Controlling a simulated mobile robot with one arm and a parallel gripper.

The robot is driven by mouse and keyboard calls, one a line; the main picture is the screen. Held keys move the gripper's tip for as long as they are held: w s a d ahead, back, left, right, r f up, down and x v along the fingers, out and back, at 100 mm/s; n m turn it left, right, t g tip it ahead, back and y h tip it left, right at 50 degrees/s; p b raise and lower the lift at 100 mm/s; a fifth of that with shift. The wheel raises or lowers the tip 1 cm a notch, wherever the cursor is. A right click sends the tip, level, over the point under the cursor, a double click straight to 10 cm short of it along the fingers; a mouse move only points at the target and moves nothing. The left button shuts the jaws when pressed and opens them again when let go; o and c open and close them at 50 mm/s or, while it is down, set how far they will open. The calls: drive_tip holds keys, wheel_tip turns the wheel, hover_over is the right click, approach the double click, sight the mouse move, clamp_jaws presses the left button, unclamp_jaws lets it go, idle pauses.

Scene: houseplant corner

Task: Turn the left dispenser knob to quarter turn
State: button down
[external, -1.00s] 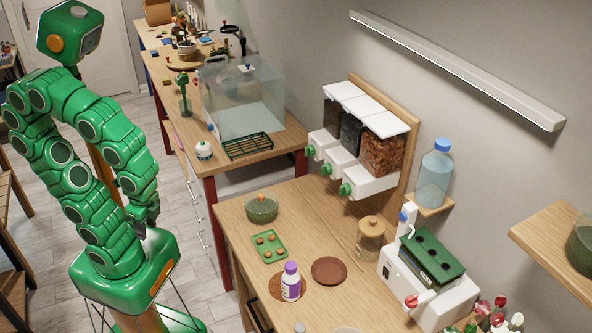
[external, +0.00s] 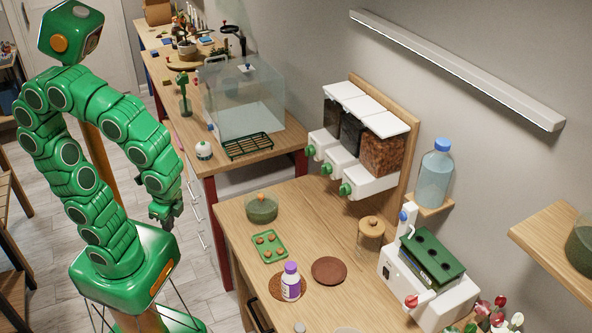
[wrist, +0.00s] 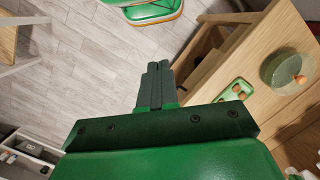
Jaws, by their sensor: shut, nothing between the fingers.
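The dispenser (external: 372,185) hangs on a wooden board on the wall, with three clear bins over white bodies, each with a green knob. The left knob (external: 310,151) is the farthest one, on the bin with dark contents. The marks on the knobs are too small to read. My gripper (external: 165,220) hangs in front of the table's left edge, well away from the dispenser. In the wrist view my gripper (wrist: 153,75) has its fingers together, with nothing between them, over the floor. The dispenser is not in the wrist view.
On the table stand a green bowl (external: 262,208), a green tray (external: 270,246) with several brown pieces, a purple-capped bottle (external: 291,282), a brown saucer (external: 329,271) and a lidded jar (external: 371,232). A glass tank (external: 243,105) stands farther back. Table between tray and dispenser is mostly clear.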

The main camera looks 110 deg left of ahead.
drive_tip(key=w+a+r+t+h, duration=0.1)
drive_tip(key=w+a+r, duration=0.25)
drive_tip(key=w, duration=0.45)
drive_tip(key=w+a+r+t+h, duration=0.1)
drive_tip(key=w+a+r+t, duration=0.2)
drive_tip(key=w, duration=0.5)
drive_tip(key=w+a+r+n+t+h, duration=0.1)
drive_tip(key=w+a+r, duration=0.1)
drive_tip(key=w+a, duration=0.35)
drive_tip(key=w+a+r+n+t, duration=0.1)
drive_tip(key=w+a+r, duration=0.15)
drive_tip(key=a, duration=0.65)
drive_tip(key=s+a+n+t, duration=0.2)
drive_tip(key=a, duration=1.2)
drive_tip(key=s+a+f+n+t+y, duration=0.1)
drive_tip(key=s+a+f+n, duration=0.1)
drive_tip(key=s+a, duration=0.5)
drive_tip(key=s+a+f+n+t+y, duration=0.1)
drive_tip(key=s+a+f+n, duration=0.1)
drive_tip(key=a, duration=1)
approach(309, 151)
drive_tip(key=shift+w+a+f, duration=0.15)
drive_tip(key=shift+w+f, duration=0.25)
drive_tip(key=shift+f, duration=0.35)
drive_tip(key=shift+w+a+f, duration=0.15)
drive_tip(key=shift+w+f, duration=0.25)
drive_tip(key=shift+f, duration=0.35)
drive_tip(key=shift+w+a+f, duration=0.15)
drive_tip(key=shift+w+f, duration=0.25)
drive_tip(key=shift+f, duration=0.35)
